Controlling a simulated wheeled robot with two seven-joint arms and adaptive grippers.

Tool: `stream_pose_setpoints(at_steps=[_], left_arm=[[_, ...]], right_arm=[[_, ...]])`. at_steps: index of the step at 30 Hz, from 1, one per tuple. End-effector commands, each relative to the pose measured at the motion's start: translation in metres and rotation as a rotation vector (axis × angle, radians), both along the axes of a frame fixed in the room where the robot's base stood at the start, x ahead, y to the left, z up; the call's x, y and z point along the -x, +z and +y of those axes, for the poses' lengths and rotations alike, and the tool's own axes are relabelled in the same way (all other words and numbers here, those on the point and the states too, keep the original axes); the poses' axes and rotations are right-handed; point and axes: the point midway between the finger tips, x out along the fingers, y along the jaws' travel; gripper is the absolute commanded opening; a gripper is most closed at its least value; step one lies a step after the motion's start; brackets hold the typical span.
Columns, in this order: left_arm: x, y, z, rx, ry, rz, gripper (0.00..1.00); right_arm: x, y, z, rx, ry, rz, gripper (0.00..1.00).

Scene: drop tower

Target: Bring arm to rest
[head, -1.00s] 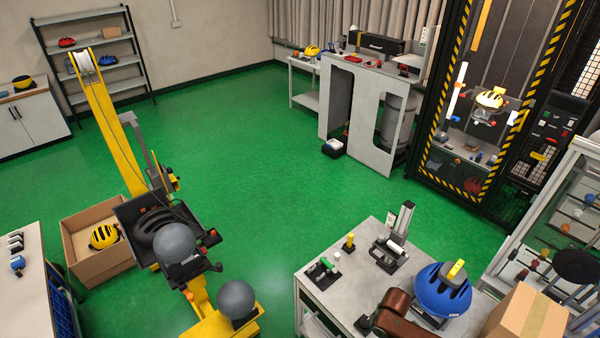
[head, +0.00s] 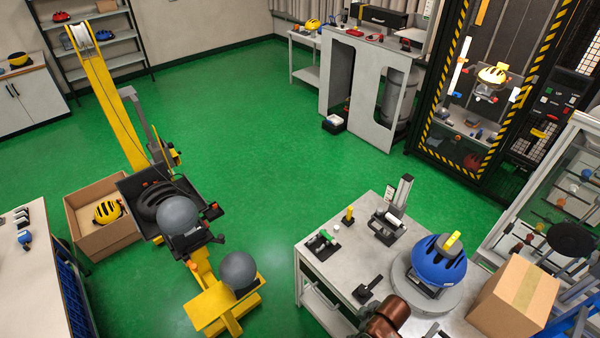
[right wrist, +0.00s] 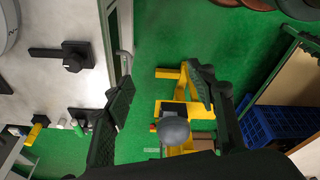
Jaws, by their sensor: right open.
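My right arm shows at the bottom of the head view as a brown-red link over the front of the light grey table (head: 325,275); its gripper is outside that view. In the right wrist view my right gripper (right wrist: 158,98) is open, its two dark fingers wide apart with nothing between them. It hangs beside the table edge, over green floor and a yellow stand with a grey ball (right wrist: 173,131) farther below. A blue helmet (head: 440,262) sits on a round grey plate on the table. My left gripper is in neither view.
A cardboard box (head: 512,297) stands at the table's right end. A black-handled fixture (head: 367,290) and small tools stand on the table. A yellow stand (head: 225,305) with grey balls is left of it. Green floor (head: 270,130) lies open behind. A caged drop tower stands back right.

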Motion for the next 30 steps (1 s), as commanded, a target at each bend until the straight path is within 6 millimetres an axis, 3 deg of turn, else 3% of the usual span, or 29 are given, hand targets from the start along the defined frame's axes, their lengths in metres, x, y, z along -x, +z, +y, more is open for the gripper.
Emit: stream_pose_setpoints(at_steps=[2,9,23,30], left_arm=[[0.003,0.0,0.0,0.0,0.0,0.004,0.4],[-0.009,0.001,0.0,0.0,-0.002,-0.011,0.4],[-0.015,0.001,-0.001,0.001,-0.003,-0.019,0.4],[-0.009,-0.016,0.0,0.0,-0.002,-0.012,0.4]], right_arm=[[0.018,0.01,-0.006,-0.049,-0.161,-0.012,0.51],[0.059,0.034,-0.066,-0.077,-0.583,-0.044,0.51],[0.142,0.058,-0.159,-0.006,-1.051,-0.059,0.51],[0.131,-0.006,-0.159,0.002,-1.05,-0.039,0.51]])
